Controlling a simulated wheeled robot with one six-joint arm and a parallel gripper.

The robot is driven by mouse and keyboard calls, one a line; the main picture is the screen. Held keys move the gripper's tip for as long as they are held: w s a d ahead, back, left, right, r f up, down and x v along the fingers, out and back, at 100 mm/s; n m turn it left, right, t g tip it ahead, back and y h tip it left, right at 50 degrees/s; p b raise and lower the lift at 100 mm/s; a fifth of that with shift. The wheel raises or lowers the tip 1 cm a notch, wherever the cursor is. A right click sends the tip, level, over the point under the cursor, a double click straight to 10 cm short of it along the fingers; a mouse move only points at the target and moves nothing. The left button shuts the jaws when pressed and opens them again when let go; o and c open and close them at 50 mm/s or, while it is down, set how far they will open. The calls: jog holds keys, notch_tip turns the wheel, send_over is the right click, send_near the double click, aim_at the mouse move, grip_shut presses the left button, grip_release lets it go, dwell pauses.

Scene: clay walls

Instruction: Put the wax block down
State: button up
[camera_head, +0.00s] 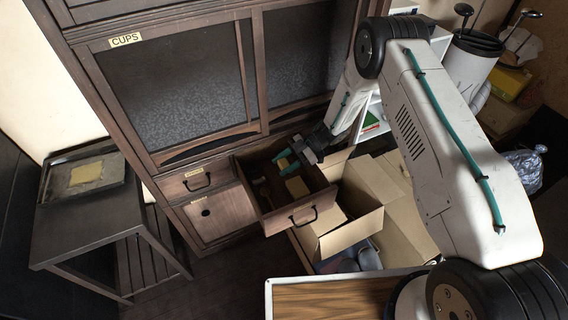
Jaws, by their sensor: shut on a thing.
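My gripper (274,157), with teal fingers, reaches from the right over the open drawer (312,211) of the dark wooden cabinet. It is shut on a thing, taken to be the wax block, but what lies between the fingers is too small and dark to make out. A yellow block (297,187) shows in the drawer just below the fingers. I cannot tell whether it touches them. A dark, long object (263,192) lies at the drawer's left side.
Open cardboard boxes (352,236) crowd the drawer's right side. A cabinet door labelled CUPS (180,95) rises behind. A wood-topped surface (330,300) is at the front.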

jog(key=shift+f, duration=0.45)
jog(key=shift+s+f, duration=0.1)
jog(key=o, duration=1)
jog(key=shift+s+f, duration=0.1)
jog(key=shift+r, duration=0.4)
jog(key=v, duration=1.2)
jog(key=shift+w+r, duration=0.2)
jog(key=shift+r, duration=0.1)
